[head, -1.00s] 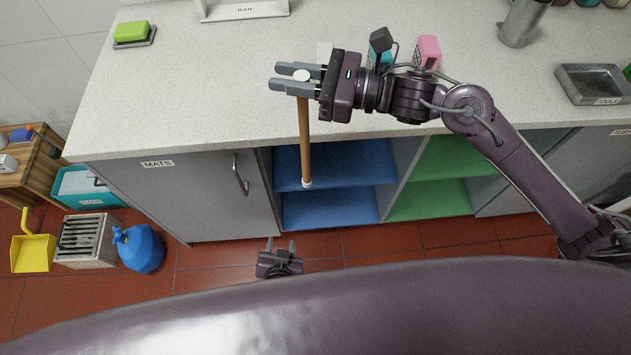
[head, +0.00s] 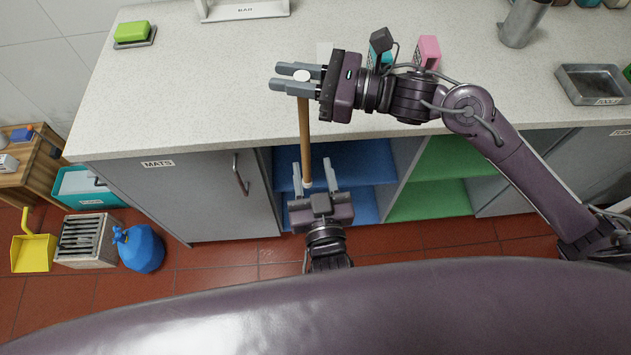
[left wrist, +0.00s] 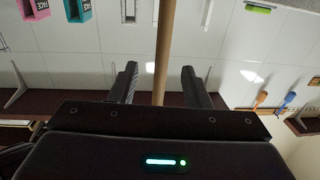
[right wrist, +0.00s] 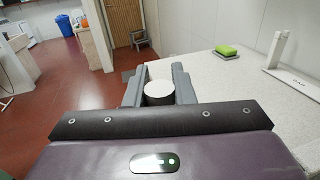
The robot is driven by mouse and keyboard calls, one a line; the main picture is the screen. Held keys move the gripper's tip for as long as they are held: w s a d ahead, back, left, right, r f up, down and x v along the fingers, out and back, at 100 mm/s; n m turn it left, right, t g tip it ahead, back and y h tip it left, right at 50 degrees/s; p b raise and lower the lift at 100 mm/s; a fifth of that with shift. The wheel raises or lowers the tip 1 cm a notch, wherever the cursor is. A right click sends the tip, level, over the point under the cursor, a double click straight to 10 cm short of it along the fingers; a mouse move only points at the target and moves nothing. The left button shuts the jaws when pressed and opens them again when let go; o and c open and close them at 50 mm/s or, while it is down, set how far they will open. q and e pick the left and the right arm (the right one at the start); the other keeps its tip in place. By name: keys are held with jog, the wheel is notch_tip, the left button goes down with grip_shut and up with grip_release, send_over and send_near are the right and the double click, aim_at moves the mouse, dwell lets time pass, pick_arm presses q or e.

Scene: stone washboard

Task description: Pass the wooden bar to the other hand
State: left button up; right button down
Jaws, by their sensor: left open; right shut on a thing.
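The wooden bar (head: 305,135) is a thin brown rod with pale ends, hanging roughly upright in front of the counter's edge. My right gripper (head: 293,79) is shut on its upper end; the round white end cap (right wrist: 159,91) shows between the fingers in the right wrist view. My left gripper (head: 313,176) is open at the bar's lower end, its fingers on either side in the head view. In the left wrist view the bar (left wrist: 165,50) runs between the two open fingers (left wrist: 163,85). Whether either finger touches it cannot be told.
The speckled counter (head: 200,90) lies behind the bar, with blue shelves (head: 350,165) and green shelves (head: 430,190) below. A green sponge (head: 132,31) lies at the counter's far left. A blue bag (head: 138,248) and yellow dustpan (head: 32,252) stand on the floor.

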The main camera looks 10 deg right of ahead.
aim_at(308, 145)
pick_arm(q)
jog(key=w, duration=0.9)
jog(key=shift+w, duration=0.25)
grip_shut()
pick_arm(e)
jog(key=c, duration=1.1)
grip_release()
jog(key=shift+c, duration=0.2)
